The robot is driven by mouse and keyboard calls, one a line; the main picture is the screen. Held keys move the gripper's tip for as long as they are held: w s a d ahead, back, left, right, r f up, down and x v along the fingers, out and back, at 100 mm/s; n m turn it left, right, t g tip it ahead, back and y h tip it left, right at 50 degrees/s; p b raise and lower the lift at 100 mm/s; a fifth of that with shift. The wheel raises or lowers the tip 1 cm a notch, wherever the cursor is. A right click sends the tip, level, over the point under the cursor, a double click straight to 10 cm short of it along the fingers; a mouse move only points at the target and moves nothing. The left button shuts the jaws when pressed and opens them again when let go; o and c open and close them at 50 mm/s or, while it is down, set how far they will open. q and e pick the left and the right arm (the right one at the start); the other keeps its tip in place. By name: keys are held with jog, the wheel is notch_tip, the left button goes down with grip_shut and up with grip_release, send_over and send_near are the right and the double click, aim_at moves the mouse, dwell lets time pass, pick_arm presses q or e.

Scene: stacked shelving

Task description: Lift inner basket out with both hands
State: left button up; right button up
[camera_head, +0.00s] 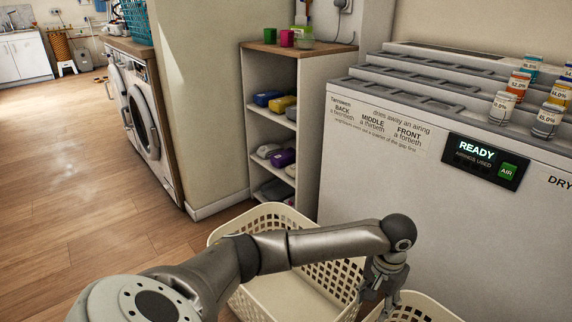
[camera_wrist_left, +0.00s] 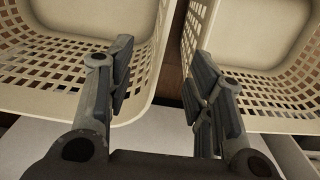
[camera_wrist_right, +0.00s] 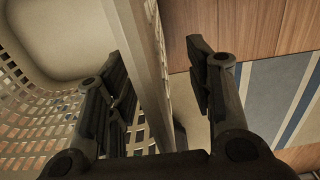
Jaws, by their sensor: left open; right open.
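A cream lattice basket (camera_head: 216,237) stands on the floor below me, partly hidden by my left arm. A second cream basket (camera_head: 432,309) shows at the bottom edge, mostly cut off. I cannot tell which one is the inner basket. My left gripper (camera_head: 380,290) is open at the gap between them. In the left wrist view its open fingers (camera_wrist_left: 163,65) have one basket (camera_wrist_left: 145,75) on the left and another (camera_wrist_left: 260,95) on the right. My right gripper (camera_wrist_right: 158,62) is open, with a basket wall (camera_wrist_right: 135,40) between its fingers; it is outside the head view.
A large white dryer cabinet (camera_head: 400,190) with a READY panel (camera_head: 485,160) stands close on the right. Several bottles (camera_head: 530,95) sit on top. A small shelf (camera_head: 268,140) and a washing machine (camera_head: 145,125) stand behind. Wooden floor (camera_head: 90,220) is clear at left.

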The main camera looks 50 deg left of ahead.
notch_tip(320, 180, up, 12)
dwell(0.6)
pick_arm(q)
jog(key=shift+s, duration=0.1)
pick_arm(e)
jog(key=shift+s+f, duration=0.1)
dwell(0.3)
